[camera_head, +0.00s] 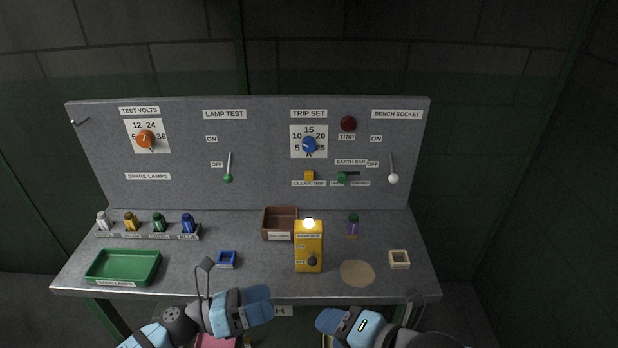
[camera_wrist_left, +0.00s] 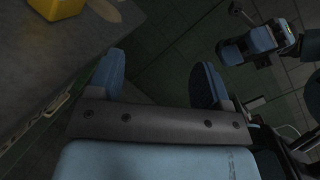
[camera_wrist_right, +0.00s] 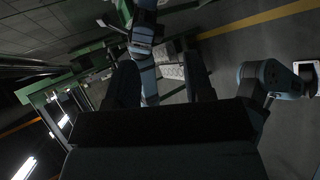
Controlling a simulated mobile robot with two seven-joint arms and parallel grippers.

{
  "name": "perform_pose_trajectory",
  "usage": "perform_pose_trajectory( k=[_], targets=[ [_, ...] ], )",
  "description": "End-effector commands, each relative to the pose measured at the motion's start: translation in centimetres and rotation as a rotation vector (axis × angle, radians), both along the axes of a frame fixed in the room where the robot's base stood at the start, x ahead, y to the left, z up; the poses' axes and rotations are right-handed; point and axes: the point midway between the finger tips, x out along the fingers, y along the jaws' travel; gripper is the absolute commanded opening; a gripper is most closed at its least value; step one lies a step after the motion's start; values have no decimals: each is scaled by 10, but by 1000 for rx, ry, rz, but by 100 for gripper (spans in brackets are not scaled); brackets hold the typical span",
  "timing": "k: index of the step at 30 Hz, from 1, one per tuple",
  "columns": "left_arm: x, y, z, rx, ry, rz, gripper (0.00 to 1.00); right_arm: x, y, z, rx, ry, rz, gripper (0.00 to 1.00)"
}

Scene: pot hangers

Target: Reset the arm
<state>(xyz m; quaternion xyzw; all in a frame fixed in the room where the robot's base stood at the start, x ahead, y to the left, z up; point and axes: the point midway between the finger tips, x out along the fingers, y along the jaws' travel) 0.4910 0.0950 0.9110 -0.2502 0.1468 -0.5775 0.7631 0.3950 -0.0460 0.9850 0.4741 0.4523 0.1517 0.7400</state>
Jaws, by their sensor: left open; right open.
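My left arm (camera_head: 225,315) comes in from the left at the bottom of the head view, in front of the bench's front edge. My right arm (camera_head: 350,325) is to its right, also low in front of the bench. In the left wrist view my left gripper (camera_wrist_left: 157,82) is open with nothing between its fingers. In the right wrist view my right gripper (camera_wrist_right: 160,80) is open, and its dark fingers stand apart and hold nothing. Neither gripper touches anything on the bench. The fingers are hard to make out in the head view.
The grey bench (camera_head: 235,285) has an upright labelled panel (camera_head: 265,185). On it stand a yellow tester (camera_head: 309,255) with a lit lamp, a green tray (camera_head: 123,267), a brown bin (camera_head: 280,222), a blue square holder (camera_head: 227,260), a cream holder (camera_head: 399,260) and several spare lamps (camera_head: 158,223).

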Motion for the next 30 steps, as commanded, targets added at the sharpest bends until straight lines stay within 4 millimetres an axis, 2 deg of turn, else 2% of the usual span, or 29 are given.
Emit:
perform_pose_trajectory(
  k=[3,7,11,13,15,20,27,28,29,30],
  targets=[
    [-6,1,0,-223,289,150,72,6,6,-14,203,157,-160,48],
    [-11,17,-12,-519,681,338,72,17,0,-38,457,356,-389,48],
    [-26,41,-41,-830,1086,519,72,22,-21,-75,704,551,-641,48],
    [-40,54,-61,-995,1295,611,72,19,-37,-99,826,644,-779,48],
    [-56,65,-81,-1147,1477,692,72,13,-55,-123,930,722,-906,48],
    [-95,82,-118,-1431,1799,839,72,-10,-92,-172,1116,842,-1149,48],
    [-157,93,-157,-1783,2149,1017,72,-61,-143,-233,1317,940,-1454,48],
    [-160,94,-153,-1809,2169,1026,72,-64,-146,-230,1333,942,-1472,48],
    [-157,95,-138,-1797,2157,1018,72,-60,-145,-213,1330,935,-1456,48],
    [-157,95,-131,-1790,2150,1017,72,-60,-145,-205,1326,932,-1451,48]
  ],
)
